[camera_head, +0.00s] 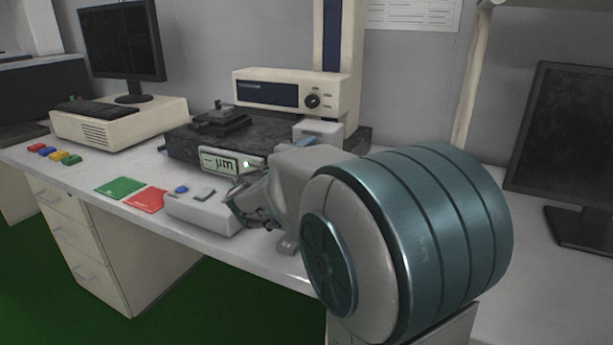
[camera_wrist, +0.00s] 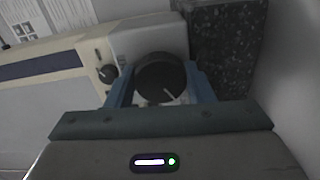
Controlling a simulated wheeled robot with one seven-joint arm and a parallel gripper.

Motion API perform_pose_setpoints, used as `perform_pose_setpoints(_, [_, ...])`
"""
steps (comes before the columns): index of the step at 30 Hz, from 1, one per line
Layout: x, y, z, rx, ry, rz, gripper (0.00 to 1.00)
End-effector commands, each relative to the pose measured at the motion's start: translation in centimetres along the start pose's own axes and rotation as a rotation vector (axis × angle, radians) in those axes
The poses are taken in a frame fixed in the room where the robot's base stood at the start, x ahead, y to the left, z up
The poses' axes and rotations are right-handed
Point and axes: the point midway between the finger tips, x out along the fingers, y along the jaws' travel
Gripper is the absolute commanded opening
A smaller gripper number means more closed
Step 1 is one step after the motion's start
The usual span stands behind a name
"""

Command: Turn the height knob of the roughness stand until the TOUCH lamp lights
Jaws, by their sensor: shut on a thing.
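The black round height knob (camera_wrist: 158,72) shows in the wrist view, with a white pointer line toward its lower right. My gripper (camera_wrist: 161,88) has its two blue fingers on either side of the knob and is shut on it. In the head view my arm hides the knob and the fingertips. The roughness stand has a beige drive unit (camera_head: 285,76) and a dark granite base (camera_head: 190,146). A display (camera_head: 219,164) on its front reads a dash and "µm".
A smaller black dial (camera_wrist: 107,73) sits on the beige unit near my left finger. A light grey control box (camera_head: 203,208) stands at the desk's front edge. Green (camera_head: 121,187) and red (camera_head: 144,200) pads lie left of it. Monitors stand at both sides.

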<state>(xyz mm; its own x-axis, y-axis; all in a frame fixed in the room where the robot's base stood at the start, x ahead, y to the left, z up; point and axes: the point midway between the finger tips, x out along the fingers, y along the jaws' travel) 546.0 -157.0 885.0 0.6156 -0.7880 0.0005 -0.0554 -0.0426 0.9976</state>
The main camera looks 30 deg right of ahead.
Motion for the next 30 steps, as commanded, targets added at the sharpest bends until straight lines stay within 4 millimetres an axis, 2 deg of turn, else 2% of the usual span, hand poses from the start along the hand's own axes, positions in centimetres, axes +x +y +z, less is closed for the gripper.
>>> perform_pose_setpoints(1, [0.0,-0.65,0.12,0.025,-0.001,0.0,0.25])
perform_pose_setpoints(12, [-0.03,-0.28,0.02,0.126,0.0,-0.001,0.25])
perform_pose_setpoints(28, [-0.01,-0.11,0.0,0.139,-0.001,-0.002,0.25])
perform_pose_setpoints(29, [-0.01,-0.11,0.0,0.139,-0.001,-0.002,0.56])
perform_pose_setpoints(30, [-0.01,-0.11,0.0,0.139,-0.001,-0.002,0.68])
